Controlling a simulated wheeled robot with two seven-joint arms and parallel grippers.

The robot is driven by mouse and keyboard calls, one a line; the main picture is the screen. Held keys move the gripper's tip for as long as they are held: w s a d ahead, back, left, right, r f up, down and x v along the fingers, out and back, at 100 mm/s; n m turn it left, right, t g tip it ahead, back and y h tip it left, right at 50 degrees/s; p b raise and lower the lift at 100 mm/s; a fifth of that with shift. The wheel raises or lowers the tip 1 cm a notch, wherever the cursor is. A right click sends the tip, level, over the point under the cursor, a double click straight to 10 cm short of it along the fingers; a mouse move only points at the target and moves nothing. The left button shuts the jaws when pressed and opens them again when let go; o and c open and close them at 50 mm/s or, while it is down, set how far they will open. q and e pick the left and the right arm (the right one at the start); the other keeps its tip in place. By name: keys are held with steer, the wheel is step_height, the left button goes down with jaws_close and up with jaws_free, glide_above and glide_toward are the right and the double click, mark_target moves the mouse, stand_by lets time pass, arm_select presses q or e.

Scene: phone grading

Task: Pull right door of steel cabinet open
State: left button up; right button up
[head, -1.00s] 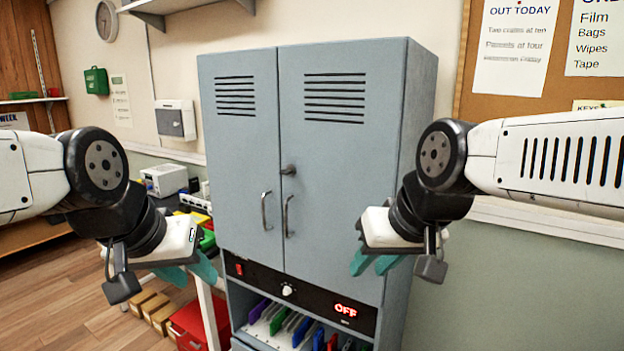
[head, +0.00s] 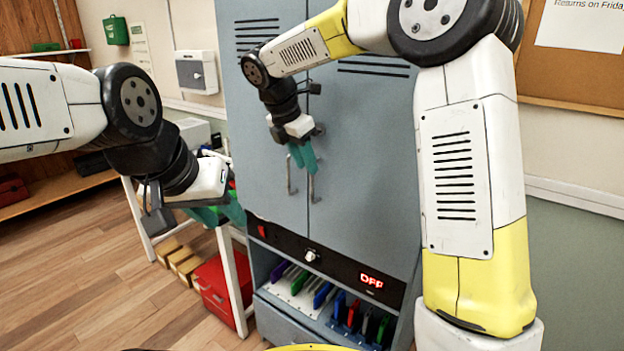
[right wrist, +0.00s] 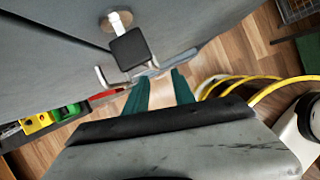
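The steel cabinet (head: 375,200) stands ahead with both upper doors shut. The right door (head: 365,150) has a vertical bar handle (head: 313,188), just right of the left door's handle (head: 291,177). My right gripper (head: 304,158) is in front of the doors, its teal fingers near the upper ends of the handles. In the right wrist view its fingers (right wrist: 163,90) are apart with nothing between them, and a handle (right wrist: 172,63) lies just beyond the tips. The dark latch knob (right wrist: 130,47) is close by. My left gripper (head: 222,211) is open and empty, left of the cabinet.
Below the doors are a black panel reading OFF (head: 371,281) and a shelf of coloured phone slots (head: 322,300). A white-legged table (head: 231,275) and red box (head: 213,290) stand left of the cabinet. Yellow cables (right wrist: 232,82) show in the right wrist view.

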mark_target(312, 199)
steer(key=x, duration=0.5)
steer(key=w+x, duration=0.1)
steer(key=x, duration=0.2)
steer(key=shift+a, duration=0.15)
jaws_close()
stand_by(1.2)
